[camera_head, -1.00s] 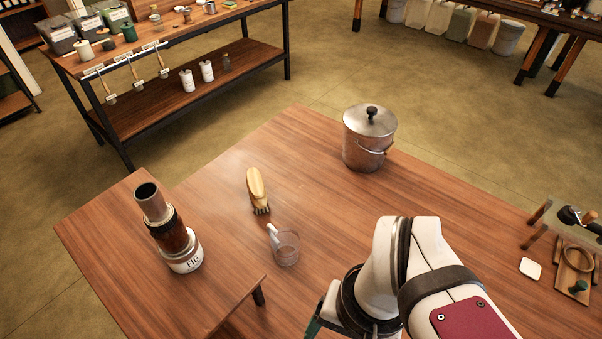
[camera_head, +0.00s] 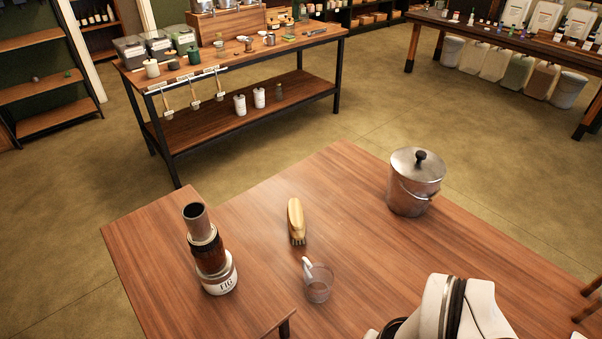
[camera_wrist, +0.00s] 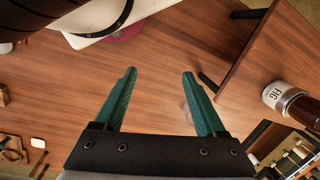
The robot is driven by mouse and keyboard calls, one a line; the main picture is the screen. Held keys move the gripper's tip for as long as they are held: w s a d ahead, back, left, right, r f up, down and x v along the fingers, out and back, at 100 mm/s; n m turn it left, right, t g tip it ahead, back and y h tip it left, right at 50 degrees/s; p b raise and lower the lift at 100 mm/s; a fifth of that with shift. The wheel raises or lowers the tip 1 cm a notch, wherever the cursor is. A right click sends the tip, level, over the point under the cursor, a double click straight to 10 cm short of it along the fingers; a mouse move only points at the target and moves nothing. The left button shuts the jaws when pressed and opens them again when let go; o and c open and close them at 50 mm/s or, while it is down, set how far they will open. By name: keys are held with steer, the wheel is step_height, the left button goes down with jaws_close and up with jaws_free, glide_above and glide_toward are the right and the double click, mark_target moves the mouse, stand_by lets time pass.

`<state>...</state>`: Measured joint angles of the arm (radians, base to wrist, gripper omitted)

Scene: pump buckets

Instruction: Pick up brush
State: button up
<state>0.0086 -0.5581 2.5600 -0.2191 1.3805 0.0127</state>
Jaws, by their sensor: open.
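The brush (camera_head: 296,221) has a pale wooden back and dark bristles. It lies on the wooden table (camera_head: 348,255) in the head view, between the pump bottle and the metal bucket, just behind a clear cup. I cannot make it out in the wrist view. My gripper (camera_wrist: 160,72) shows in the wrist view with its two green fingers wide apart and nothing held between them. It is above the table. In the head view only my arm shows at the bottom right; the fingers are out of frame.
A clear cup (camera_head: 318,286) with a white handle stands close in front of the brush. A bottle marked FIG (camera_head: 217,270) is to the left, also seen in the wrist view (camera_wrist: 287,100). A lidded metal bucket (camera_head: 415,184) is at the back right.

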steer(key=o, duration=0.4)
steer(key=n+t, duration=0.4)
steer(key=t, duration=1)
glide_above(296, 216)
steer(key=s, duration=0.1)
steer(key=shift+y, duration=0.4)
steer(key=f, duration=1.1)
steer(key=shift+d+f, duration=0.15)
steer(key=shift+d, duration=0.05)
step_height(296, 216, down, 7)
steer(key=shift+r, duration=0.2)
steer(key=shift+x, duration=1.5)
